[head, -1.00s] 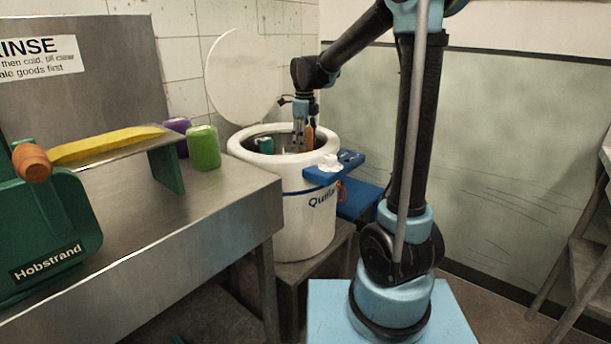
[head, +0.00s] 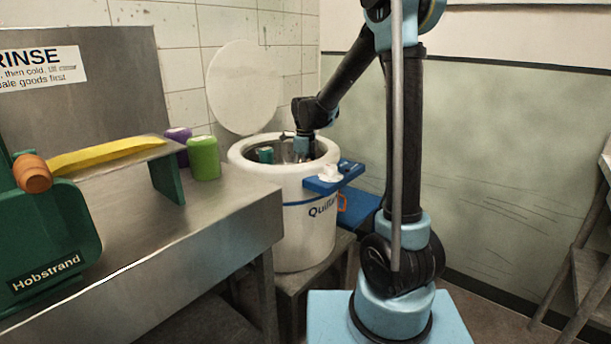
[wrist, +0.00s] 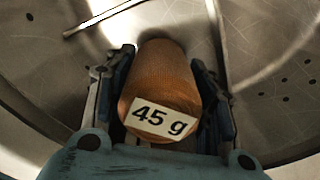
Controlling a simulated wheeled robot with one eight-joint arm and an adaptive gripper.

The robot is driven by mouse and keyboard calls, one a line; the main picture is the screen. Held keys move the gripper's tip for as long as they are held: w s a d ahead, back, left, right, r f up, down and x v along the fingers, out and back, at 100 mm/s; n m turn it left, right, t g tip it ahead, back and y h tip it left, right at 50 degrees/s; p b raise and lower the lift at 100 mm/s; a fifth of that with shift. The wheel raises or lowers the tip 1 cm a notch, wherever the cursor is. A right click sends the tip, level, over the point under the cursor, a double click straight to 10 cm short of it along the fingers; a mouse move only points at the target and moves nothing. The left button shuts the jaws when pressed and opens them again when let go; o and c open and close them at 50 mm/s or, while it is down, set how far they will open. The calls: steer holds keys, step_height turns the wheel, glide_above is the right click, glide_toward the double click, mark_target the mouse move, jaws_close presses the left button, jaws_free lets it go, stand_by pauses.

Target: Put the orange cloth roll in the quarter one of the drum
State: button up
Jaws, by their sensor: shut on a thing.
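The orange cloth roll (wrist: 158,80), with a "45 g" label on its near end, is between the fingers of my gripper (wrist: 163,62) in the wrist view. My gripper is shut on it. In the head view my gripper (head: 303,152) reaches down inside the white drum (head: 308,240), and the rim hides the roll. In the wrist view the drum's perforated metal floor (wrist: 270,85) lies below, with thin divider edges near the roll. I cannot tell which quarter is number one, or whether the roll touches the floor.
A teal roll (head: 265,155) stands inside the drum at the left. The round lid (head: 243,88) is raised behind. A blue shelf (head: 335,178) juts from the drum's right. Green (head: 203,158) and purple (head: 178,147) rolls and a green machine (head: 50,240) are on the metal counter (head: 200,222).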

steer(key=shift+f, duration=0.1)
steer(key=o, duration=1.2)
step_height(320, 180, up, 12)
steer(key=shift+r, duration=0.1)
